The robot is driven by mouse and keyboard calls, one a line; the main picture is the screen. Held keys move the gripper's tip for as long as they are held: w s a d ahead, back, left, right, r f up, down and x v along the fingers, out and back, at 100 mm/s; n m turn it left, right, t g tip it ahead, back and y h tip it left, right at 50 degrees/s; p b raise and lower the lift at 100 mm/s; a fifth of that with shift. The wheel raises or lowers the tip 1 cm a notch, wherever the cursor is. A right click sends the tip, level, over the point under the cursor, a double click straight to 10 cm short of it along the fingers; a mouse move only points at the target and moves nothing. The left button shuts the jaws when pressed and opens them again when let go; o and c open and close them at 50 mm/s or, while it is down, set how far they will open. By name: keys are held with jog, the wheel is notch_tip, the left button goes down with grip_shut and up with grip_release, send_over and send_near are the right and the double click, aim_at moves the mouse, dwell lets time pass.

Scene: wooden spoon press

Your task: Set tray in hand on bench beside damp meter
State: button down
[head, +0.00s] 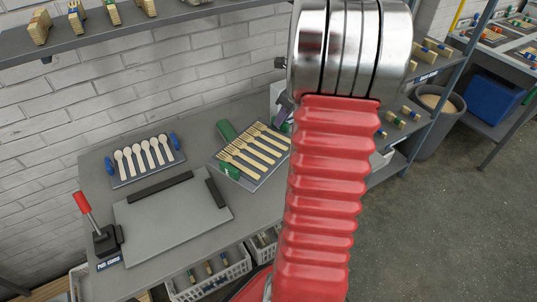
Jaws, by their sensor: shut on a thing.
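The grey tray with green end handles (262,172) carries several pale wooden forks. It is at the right part of the grey bench (255,212), tilted in the picture; I cannot tell whether it touches the bench top. My gripper (285,112) shows only as a small dark part at the left edge of my arm, shut on the tray's far right handle. My arm hides most of it. A green object (226,131) lies behind the tray's left side, and a pale box (276,98) is partly hidden by my arm. I cannot tell which of them is the damp meter.
A blue-handled tray of wooden spoons (146,160) lies at the bench's back left. A grey press plate (170,222) with dark stop bars and a red-knobbed lever (83,204) fills the front left. White baskets (208,278) stand below. A wall shelf (110,32) hangs above.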

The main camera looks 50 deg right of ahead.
aim_at(282, 129)
jog(key=shift+f, duration=2.4)
jog(key=shift+f, duration=1.9)
jog(key=c, duration=1.7)
grip_release()
jog(key=shift+c, duration=0.2)
jog(key=v, duration=1.2)
